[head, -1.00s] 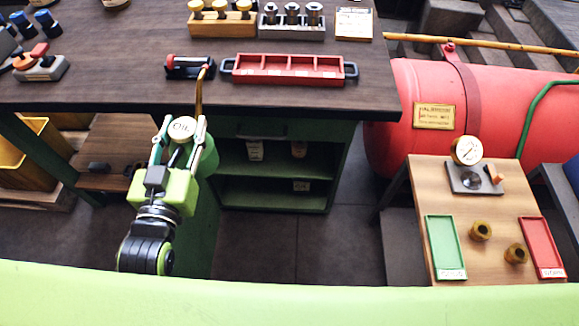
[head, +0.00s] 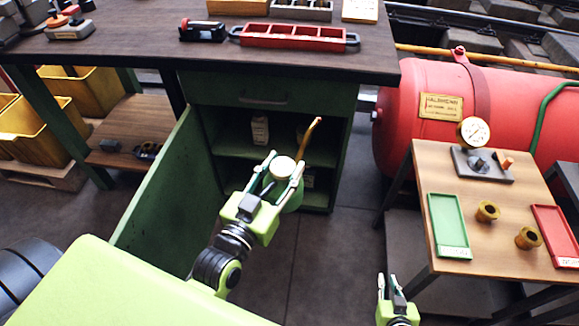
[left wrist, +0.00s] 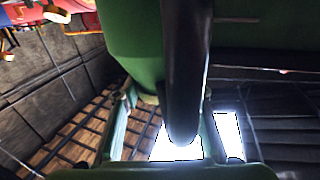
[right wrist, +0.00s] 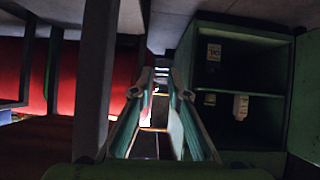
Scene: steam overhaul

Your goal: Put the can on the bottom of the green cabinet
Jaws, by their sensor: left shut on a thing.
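The can is a green oil can (head: 291,199) with a pale round cap and a brass spout. My left gripper (head: 283,170) is shut on it and holds it in the air before the open green cabinet (head: 338,150). The can hides part of the cabinet's lower compartment. In the left wrist view the green can body (left wrist: 135,40) and a black handle fill the space beyond the fingers. My right gripper (head: 391,284) is low at the bottom of the head view, open and empty. In the right wrist view the cabinet's shelves (right wrist: 250,92) are to its right.
The cabinet door (head: 160,205) stands open on the left. A white bottle (head: 260,129) stands on the upper shelf. The workbench top (head: 130,50) overhangs the cabinet.

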